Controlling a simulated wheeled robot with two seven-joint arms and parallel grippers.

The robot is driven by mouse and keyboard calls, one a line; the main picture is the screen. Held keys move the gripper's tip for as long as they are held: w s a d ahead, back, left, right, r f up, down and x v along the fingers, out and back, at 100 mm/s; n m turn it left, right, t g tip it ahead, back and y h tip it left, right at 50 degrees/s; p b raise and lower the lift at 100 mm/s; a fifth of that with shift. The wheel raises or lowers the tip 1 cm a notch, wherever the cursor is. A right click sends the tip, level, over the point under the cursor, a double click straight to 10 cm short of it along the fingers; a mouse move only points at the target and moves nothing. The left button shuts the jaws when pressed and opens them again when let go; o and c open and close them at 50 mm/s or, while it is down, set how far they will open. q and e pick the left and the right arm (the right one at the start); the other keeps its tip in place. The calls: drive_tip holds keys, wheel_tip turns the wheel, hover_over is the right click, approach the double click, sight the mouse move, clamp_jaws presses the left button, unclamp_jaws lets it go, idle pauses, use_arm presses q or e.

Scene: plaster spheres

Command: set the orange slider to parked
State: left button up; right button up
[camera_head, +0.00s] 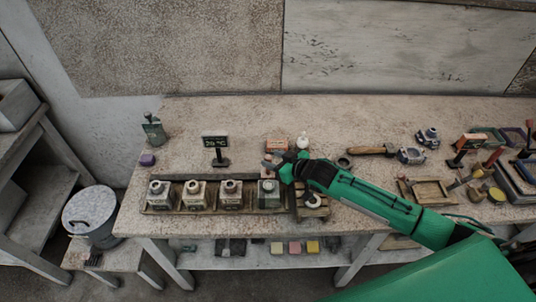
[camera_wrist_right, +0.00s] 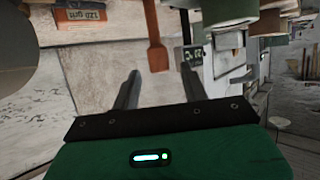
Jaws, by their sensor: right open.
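In the head view my right gripper (camera_head: 269,166) reaches in from the right over the bench, just behind the row of square jars. In the right wrist view its two dark fingers (camera_wrist_right: 160,78) are apart, with nothing held between them. Beyond the fingertips is an orange-brown flat piece with a narrow stem (camera_wrist_right: 156,45). It looks like the orange slider, but I cannot be sure. It lines up with the gap between the fingers and looks apart from them. No parked mark can be read. My left gripper is not in view.
Square jars (camera_head: 195,195) stand in a tray along the bench's front edge. A small black sign (camera_head: 215,142) stands behind them. An orange block (camera_head: 277,145) and a white bottle (camera_head: 302,141) are behind the gripper. Tools crowd the right; the bench's back left is mostly clear.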

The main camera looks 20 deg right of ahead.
sight(270, 158)
drive_tip(key=shift+p+x, duration=0.3)
drive_tip(key=shift+x, duration=1.35)
clamp_jaws()
drive_tip(key=shift+w+a, duration=0.2)
drive_tip(key=shift+a, duration=0.55)
drive_tip(key=shift+w+a, duration=0.2)
drive_tip(key=shift+a, duration=0.55)
drive_tip(key=shift+w+a, duration=0.2)
drive_tip(key=shift+a, duration=0.6)
